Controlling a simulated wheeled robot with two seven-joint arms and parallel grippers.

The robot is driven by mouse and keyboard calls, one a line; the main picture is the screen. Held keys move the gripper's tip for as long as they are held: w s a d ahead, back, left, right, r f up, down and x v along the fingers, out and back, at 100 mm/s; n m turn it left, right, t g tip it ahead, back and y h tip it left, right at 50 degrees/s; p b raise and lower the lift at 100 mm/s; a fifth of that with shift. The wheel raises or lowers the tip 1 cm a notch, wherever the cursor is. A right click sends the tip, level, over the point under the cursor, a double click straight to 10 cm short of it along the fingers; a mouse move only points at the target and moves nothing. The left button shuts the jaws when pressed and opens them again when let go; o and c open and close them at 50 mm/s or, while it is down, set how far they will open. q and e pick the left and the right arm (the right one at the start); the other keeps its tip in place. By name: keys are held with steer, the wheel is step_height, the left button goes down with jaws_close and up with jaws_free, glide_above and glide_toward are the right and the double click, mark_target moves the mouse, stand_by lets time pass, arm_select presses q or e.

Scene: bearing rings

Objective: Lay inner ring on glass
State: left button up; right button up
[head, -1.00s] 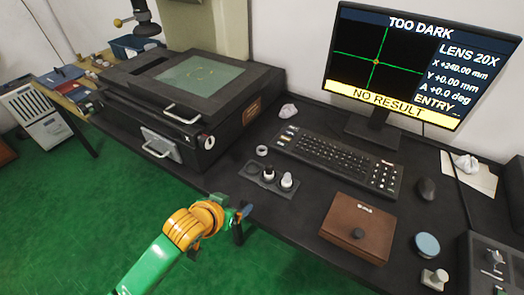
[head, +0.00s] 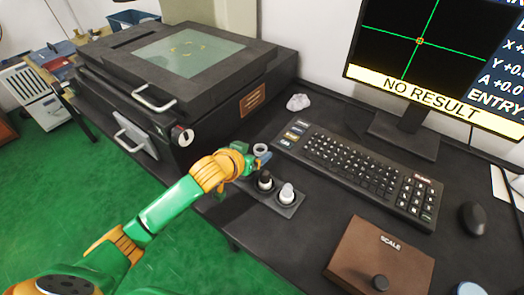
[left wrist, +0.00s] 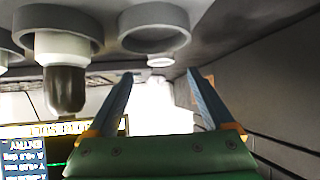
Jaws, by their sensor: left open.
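In the left wrist view, which looks upside down, a grey ring (left wrist: 154,30) is ahead of the fingertips. My left gripper (head: 259,159) is beside the ring in the head view. Its blue fingers (left wrist: 160,76) are apart, with nothing held between them. The gripper partly covers the ring's lower edge in the head view. The glass (head: 188,53) is the pale green plate on top of the black measuring machine, with faint yellow marks on it. My right gripper is not in view.
A holder (head: 288,209) with a dark-topped plug (head: 265,180) and a white plug (head: 286,193) stands close to my gripper. A keyboard (head: 355,172), a brown scale case (head: 375,262) and a monitor (head: 440,60) reading NO RESULT are to the right. The machine's handles (head: 155,102) stick out in front.

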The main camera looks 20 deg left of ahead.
mark_target(262, 147)
arm_select(q)
steer(key=x, duration=0.4)
steer(key=shift+a+f+b, duration=0.1)
steer(key=shift+f+b, duration=0.05)
steer(key=shift+b, duration=0.2)
steer(key=shift+s, duration=0.1)
jaws_close()
